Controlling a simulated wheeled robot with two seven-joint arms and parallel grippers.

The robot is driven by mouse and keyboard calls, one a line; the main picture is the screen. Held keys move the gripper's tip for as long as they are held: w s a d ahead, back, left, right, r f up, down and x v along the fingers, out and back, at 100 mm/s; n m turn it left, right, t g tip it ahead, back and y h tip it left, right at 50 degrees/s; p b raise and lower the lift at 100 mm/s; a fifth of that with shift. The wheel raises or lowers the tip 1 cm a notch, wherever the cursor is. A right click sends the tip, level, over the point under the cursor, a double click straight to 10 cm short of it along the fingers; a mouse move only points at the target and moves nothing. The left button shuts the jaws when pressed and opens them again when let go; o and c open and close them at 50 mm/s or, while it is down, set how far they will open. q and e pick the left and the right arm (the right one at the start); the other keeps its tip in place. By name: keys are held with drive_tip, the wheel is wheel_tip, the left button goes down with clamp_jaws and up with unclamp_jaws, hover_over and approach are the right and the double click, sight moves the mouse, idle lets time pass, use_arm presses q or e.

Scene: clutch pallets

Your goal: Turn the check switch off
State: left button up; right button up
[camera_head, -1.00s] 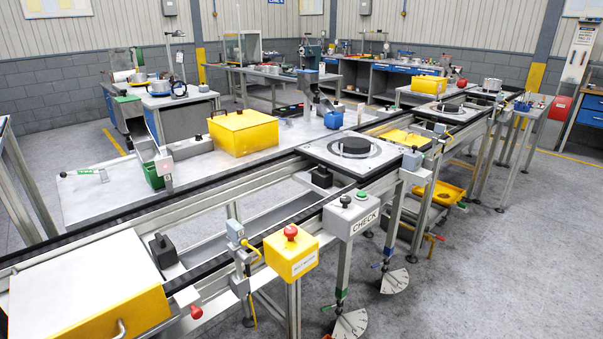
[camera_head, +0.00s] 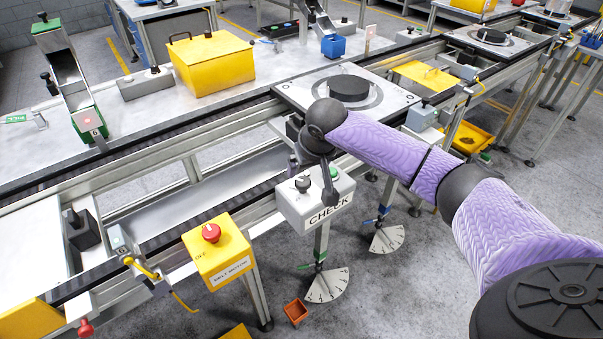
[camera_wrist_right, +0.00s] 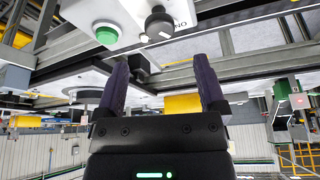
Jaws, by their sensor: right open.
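The check box (camera_head: 318,205) is a light grey box with a CHECK label on its front, fixed to the near side of the line. Its black check switch knob (camera_head: 302,184) stands on top. In the right wrist view the black knob (camera_wrist_right: 159,25) is beside a green button (camera_wrist_right: 107,33), with ON lettering near it. A white mark shows on the knob, but its setting is unclear. My right gripper (camera_head: 312,180) is over the box, pointing down and empty. In the wrist view its open fingers (camera_wrist_right: 163,65) are apart from the knob. My left gripper is out of view.
A yellow belt motor box (camera_head: 218,250) with a red button stands left of the check box. A pallet (camera_head: 385,113) with a black disc lies behind my right gripper. A small orange bin (camera_head: 295,311) is on the floor. Open floor lies in front.

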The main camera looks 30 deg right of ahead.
sight(303, 181)
drive_tip(key=b+x, duration=0.2)
drive_tip(key=x, duration=0.4)
drive_tip(key=shift+s+f, duration=0.1)
drive_tip(key=shift+f, duration=0.4)
drive_tip(key=shift+c, duration=0.5)
clamp_jaws()
